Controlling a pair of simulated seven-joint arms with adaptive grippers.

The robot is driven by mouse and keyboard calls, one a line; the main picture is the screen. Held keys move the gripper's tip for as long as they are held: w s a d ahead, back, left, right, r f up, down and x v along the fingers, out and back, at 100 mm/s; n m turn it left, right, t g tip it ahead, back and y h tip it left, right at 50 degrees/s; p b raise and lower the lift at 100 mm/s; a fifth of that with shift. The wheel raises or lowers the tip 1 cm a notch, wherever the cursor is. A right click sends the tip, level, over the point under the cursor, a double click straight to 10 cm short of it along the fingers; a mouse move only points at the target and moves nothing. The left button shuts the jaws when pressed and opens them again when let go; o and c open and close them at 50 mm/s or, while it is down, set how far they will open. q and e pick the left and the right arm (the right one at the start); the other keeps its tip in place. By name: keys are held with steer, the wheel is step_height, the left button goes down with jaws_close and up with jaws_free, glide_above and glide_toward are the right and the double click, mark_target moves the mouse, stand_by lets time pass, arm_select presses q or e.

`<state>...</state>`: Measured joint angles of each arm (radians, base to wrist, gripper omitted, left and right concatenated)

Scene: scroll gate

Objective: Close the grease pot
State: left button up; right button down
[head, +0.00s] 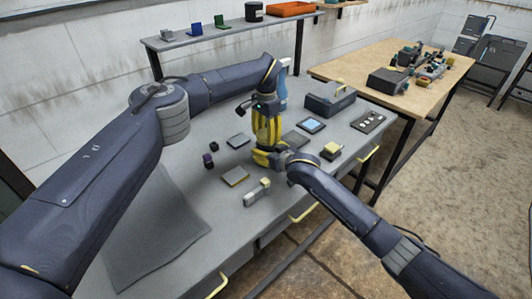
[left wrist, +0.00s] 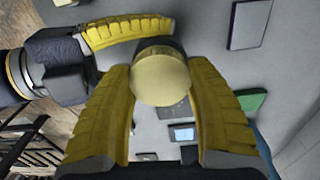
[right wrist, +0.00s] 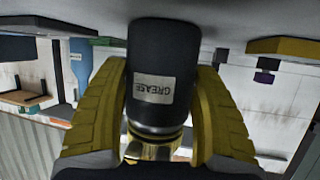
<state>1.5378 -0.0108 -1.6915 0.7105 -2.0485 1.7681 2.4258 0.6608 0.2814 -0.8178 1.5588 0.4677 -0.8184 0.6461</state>
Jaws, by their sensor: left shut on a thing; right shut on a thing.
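The grease pot (right wrist: 160,55) is a black cylinder with a pale GREASE label, which reads upside down in the right wrist view. My right gripper (right wrist: 160,78) is shut around its sides. The gold round lid (left wrist: 160,80) sits between the fingers of my left gripper (left wrist: 161,68), which is shut on it. The lid is over the pot's mouth, and a shiny metal neck shows between them. I cannot tell whether it is seated. In the head view, the left gripper (head: 266,128) is directly above the right gripper (head: 270,156); the pot and lid are mostly hidden there.
Around the grippers, the grey bench (head: 160,220) holds small blocks, flat plates and a grey box (head: 330,100). A tan block on a dark base (head: 331,151) lies at the right. A shelf (head: 225,33) runs behind.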

arm_select(q)
steer(key=m, duration=2)
steer(key=shift+f+m, duration=0.1)
steer(key=shift+m, duration=0.3)
steer(key=m, duration=2.5)
steer(key=shift+f, duration=0.1)
steer(key=m, duration=0.7)
steer(key=o, duration=1.3)
steer(key=shift+o, duration=0.2)
step_height(320, 180, up, 12)
